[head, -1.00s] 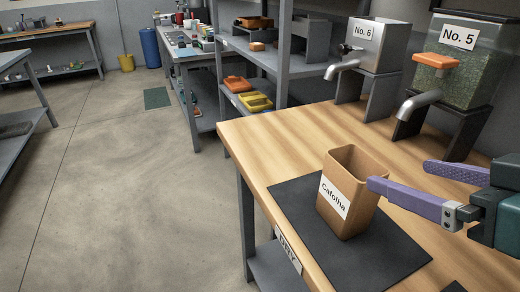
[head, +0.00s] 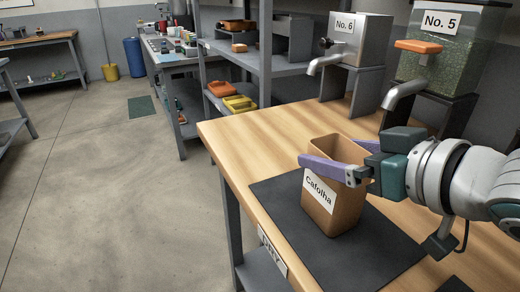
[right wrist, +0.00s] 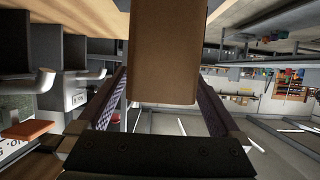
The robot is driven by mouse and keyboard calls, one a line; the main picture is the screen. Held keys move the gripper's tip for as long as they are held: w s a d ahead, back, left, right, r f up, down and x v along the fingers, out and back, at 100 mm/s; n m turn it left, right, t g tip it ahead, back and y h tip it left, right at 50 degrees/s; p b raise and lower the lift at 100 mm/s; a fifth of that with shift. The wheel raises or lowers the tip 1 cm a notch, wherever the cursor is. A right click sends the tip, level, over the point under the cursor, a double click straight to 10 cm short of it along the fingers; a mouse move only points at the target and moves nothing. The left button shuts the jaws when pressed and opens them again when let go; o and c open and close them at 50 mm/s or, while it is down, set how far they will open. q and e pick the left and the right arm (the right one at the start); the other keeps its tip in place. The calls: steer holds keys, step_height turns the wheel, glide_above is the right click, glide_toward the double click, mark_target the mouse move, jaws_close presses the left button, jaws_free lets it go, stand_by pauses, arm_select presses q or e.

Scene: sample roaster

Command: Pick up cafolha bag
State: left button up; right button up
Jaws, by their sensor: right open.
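The cafolha bag (head: 347,208) is a brown, open-topped bag with a white "Cafolha" label. It stands upright on a dark mat (head: 275,203) on the wooden table. My right gripper (head: 330,151) is open near the bag's top. One purple finger crosses the bag's front above the label and the other is behind it. In the right wrist view the bag (right wrist: 165,50) lies between the two open fingers, with a gap visible at the sides. My left gripper is not in view.
Dispenser No. 6 (head: 345,55) and bean-filled dispenser No. 5 (head: 455,60) stand at the table's back, spouts facing forward. A grey shelf with an orange tray (head: 222,89) and a yellow tray (head: 240,104) is beyond the table. The wooden tabletop (head: 260,140) left of the bag is clear.

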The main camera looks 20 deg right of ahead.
mark_target(326, 151)
steer(key=shift+x, duration=1.5)
steer(key=shift+c, duration=0.2)
steer(key=c, duration=1.4)
steer(key=shift+r, duration=0.1)
steer(key=shift+c, duration=0.2)
steer(key=shift+r, duration=0.1)
